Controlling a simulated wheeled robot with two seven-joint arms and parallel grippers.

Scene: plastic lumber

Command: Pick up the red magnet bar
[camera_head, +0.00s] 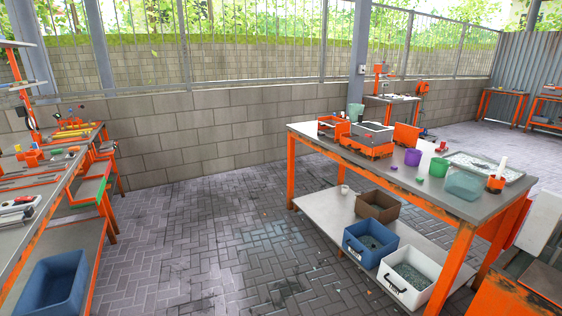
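I cannot pick out the red magnet bar with certainty at this distance. A small red-pink item (440,147) lies on the orange-legged table (345,152) at the right, behind the cups. A red and white item (17,203) lies on the left workbench (45,205); its shape is too small to tell. Neither of my grippers shows in the view.
The table also holds an orange machine (368,149), a purple cup (413,157), a green cup (438,168) and a tray (487,168). Crates, one blue (352,246), stand on its lower shelf. The brick floor (225,240) between benches is clear.

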